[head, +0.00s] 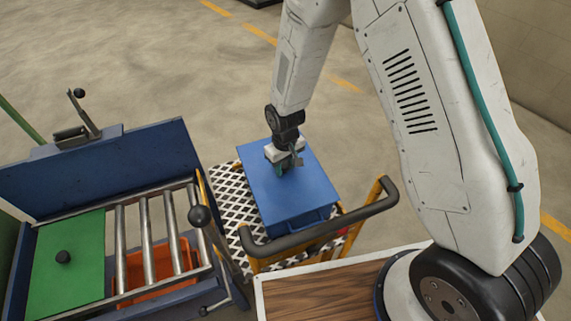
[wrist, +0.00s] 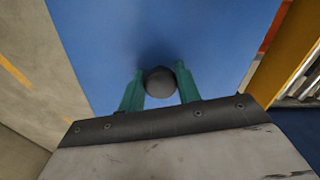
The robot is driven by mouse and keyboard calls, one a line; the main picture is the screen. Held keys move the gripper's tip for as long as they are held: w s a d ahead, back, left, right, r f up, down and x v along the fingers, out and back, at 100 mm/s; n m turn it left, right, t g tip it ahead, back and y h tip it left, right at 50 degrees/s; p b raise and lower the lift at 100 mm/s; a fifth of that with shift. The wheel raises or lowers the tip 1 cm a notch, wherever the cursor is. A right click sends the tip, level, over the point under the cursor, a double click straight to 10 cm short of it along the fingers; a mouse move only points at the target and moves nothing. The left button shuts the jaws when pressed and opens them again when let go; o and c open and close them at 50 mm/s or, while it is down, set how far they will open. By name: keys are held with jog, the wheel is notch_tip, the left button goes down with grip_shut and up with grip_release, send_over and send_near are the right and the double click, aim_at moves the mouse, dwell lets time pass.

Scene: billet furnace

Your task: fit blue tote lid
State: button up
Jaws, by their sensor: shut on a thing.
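The blue lid (head: 297,184) lies over the top of the blue tote (head: 292,222), which stands on a cart. From the head view the lid looks roughly level and lined up with the tote; whether it is fully seated I cannot tell. My gripper (head: 287,166) is above the middle of the lid. In the wrist view its green fingers (wrist: 160,88) are shut on the lid's dark round knob (wrist: 160,82), one on each side. The blue lid (wrist: 150,30) fills most of that view. The tote's far sides are hidden.
The cart has a white mesh deck (head: 232,205) and a dark handle (head: 325,225) on yellow posts in front of the tote. To the left is a blue roller frame (head: 110,160) with a green panel (head: 65,265) and an orange bin (head: 155,280) below. Open floor lies behind.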

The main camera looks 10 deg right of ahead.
jog(key=shift+f, duration=0.2)
dwell(0.3)
jog(key=o, duration=1.2)
notch_tip(320, 180, up, 8)
jog(key=shift+f, duration=0.1)
